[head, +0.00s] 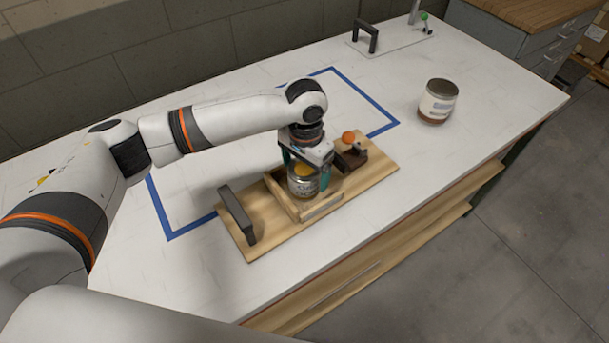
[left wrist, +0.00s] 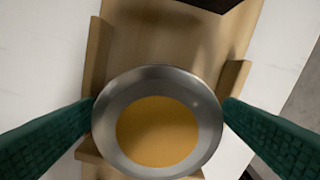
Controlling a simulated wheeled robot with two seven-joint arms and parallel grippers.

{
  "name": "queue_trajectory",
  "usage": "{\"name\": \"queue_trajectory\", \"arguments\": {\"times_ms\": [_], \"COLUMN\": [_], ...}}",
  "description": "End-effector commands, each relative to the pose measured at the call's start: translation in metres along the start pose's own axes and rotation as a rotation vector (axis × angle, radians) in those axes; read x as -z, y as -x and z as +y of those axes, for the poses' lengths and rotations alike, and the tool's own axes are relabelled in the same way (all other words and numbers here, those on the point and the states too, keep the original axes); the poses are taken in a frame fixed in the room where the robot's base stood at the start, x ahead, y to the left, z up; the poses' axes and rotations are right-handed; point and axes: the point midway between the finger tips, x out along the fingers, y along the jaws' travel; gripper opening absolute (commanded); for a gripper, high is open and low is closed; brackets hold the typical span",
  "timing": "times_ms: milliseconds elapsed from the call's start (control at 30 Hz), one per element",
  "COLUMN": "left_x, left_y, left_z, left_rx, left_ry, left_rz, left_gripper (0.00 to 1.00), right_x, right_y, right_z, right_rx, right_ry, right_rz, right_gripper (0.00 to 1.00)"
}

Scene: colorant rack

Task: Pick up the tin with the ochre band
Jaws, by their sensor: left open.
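A metal tin (head: 302,187) stands upright in a wooden compartment of the rack (head: 268,232). Its top shows ochre, and in the left wrist view the tin (left wrist: 157,135) shows a grey rim around an ochre disc. A band on its side cannot be made out clearly. My left gripper (head: 306,170) is over the tin from above, jaws open, with its teal fingers on either side of it. In the left wrist view the gripper (left wrist: 158,112) has one green finger at each side of the rim. My right gripper is not in view.
The rack has a dark handle (head: 237,214) at its left and a dark block with an orange ball (head: 348,137) at its right. Another tin (head: 438,101) with a brown base band stands at right. Blue tape (head: 165,222) marks the white table. A plate with a handle (head: 390,40) lies behind.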

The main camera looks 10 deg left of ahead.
Motion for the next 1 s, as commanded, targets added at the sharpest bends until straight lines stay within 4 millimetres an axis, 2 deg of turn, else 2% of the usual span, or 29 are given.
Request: {"name": "queue_trajectory", "arguments": {"times_ms": [67,200,500,800,1000], "left_x": [0.003,0.002,0.002,0.002,0.002], "left_y": [-0.011,-0.029,-0.034,-0.033,-0.033], "left_z": [0.002,0.002,0.002,0.002,0.002], "left_rx": [0.000,0.000,0.000,0.000,0.000], "left_ry": [0.001,0.000,-0.001,-0.001,-0.001], "left_rz": [0.005,0.002,0.001,0.001,0.000], "left_gripper": [0.90,0.90,0.88,0.39,0.38], "right_x": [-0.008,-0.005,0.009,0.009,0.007], "right_y": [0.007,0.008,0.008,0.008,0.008], "right_z": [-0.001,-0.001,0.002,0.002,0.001], "right_rx": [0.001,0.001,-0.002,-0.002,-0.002], "right_ry": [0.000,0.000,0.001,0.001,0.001], "right_rz": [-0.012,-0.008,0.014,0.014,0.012], "right_gripper": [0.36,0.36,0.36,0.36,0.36]}}
